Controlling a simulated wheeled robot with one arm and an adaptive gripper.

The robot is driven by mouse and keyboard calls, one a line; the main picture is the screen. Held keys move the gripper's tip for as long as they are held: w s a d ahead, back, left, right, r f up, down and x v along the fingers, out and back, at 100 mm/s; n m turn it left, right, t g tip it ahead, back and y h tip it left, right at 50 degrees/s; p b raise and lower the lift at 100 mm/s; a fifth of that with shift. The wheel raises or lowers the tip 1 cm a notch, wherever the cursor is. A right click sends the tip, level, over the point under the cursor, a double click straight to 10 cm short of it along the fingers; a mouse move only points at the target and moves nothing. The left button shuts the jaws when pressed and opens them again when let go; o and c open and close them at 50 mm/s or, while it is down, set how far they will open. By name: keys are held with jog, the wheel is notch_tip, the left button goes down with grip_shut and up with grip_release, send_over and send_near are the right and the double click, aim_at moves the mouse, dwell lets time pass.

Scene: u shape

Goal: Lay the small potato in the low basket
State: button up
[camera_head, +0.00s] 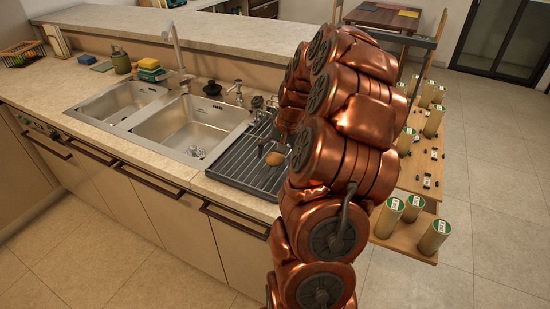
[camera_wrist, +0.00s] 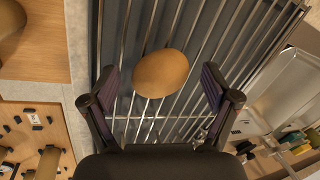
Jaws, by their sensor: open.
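The small brown potato (camera_wrist: 162,73) lies on the dark slatted drying rack (camera_wrist: 257,62). In the head view the potato (camera_head: 274,158) shows on the rack (camera_head: 243,172) beside the sink. My gripper (camera_wrist: 160,80) is open, with one finger to each side of the potato in the wrist view. No contact with the potato can be seen, and the height gap cannot be told. My copper arm hides part of the rack in the head view. A low dark wire basket (camera_head: 22,54) stands at the far left of the counter.
A double sink (camera_head: 180,130) with a tall tap (camera_head: 175,50) lies left of the rack. Wooden shelves with several cans (camera_head: 433,237) are at right. Counter (camera_head: 50,90) left of the sink is clear.

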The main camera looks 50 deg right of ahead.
jog(key=c, duration=1.4)
jog(key=shift+r, duration=0.1)
